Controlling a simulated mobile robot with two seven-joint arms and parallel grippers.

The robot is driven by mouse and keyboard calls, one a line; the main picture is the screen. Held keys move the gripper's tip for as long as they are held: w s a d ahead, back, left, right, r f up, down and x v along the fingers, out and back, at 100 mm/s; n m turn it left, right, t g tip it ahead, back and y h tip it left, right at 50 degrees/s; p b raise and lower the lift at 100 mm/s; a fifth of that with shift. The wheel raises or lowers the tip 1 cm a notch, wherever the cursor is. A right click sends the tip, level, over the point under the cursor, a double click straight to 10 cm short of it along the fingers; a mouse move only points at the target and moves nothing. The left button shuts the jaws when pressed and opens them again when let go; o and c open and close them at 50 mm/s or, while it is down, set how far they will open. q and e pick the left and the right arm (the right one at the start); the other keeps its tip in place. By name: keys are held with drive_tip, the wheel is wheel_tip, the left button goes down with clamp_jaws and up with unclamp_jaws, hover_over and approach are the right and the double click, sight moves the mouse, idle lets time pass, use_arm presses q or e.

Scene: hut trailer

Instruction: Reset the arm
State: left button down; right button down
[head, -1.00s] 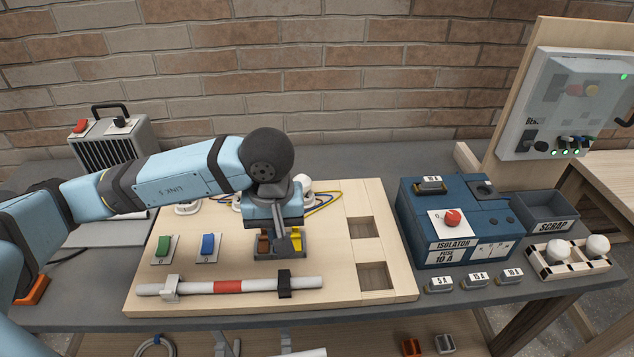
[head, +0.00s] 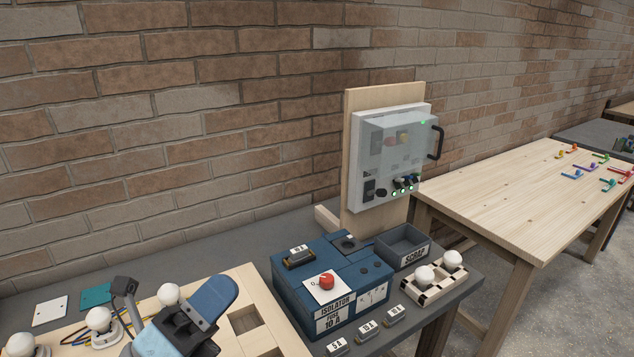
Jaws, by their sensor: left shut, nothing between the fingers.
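My left gripper (head: 125,287) is at the lower left of the head view, over the wooden board (head: 262,290). Its grey finger with a dark tip points up, and it is shut with nothing held. The light blue and dark parts of my arm around it hide part of the board. The fingertips are close in the picture to the white bulbs (head: 100,319) on the board; I cannot tell the exact gap. My right gripper is not in view.
The blue isolator box (head: 301,321) with a red knob (head: 326,281) stands right of the board. A grey panel (head: 390,150) stands behind. A wooden table (head: 500,200) is at right.

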use_arm(q)
drive_tip(key=w+a+f+n+y, duration=0.1)
drive_tip(key=a+f+n+y, duration=0.65)
drive_tip(key=n, duration=0.55)
drive_tip(key=a+f+n+y, duration=0.5)
drive_tip(key=f+n+y, duration=0.3)
drive_tip(key=n+y, duration=0.35)
drive_tip(key=s+a+f+n+g, duration=0.2)
drive_tip(key=s+f+n+g, duration=0.85)
drive_tip(key=s+f, duration=0.55)
drive_tip(key=w+d+f+m+t+h+p, duration=0.2)
drive_tip(key=w+d+f+t+h+p, duration=0.1)
drive_tip(key=w+d+f+t+p, duration=0.2)
drive_tip(key=shift+w+d+f+m+t+p, duration=0.3)
drive_tip(key=shift+d+f+t, duration=0.25)
drive_tip(key=shift+d+f, duration=0.4)
drive_tip(key=shift+a+f, duration=0.15)
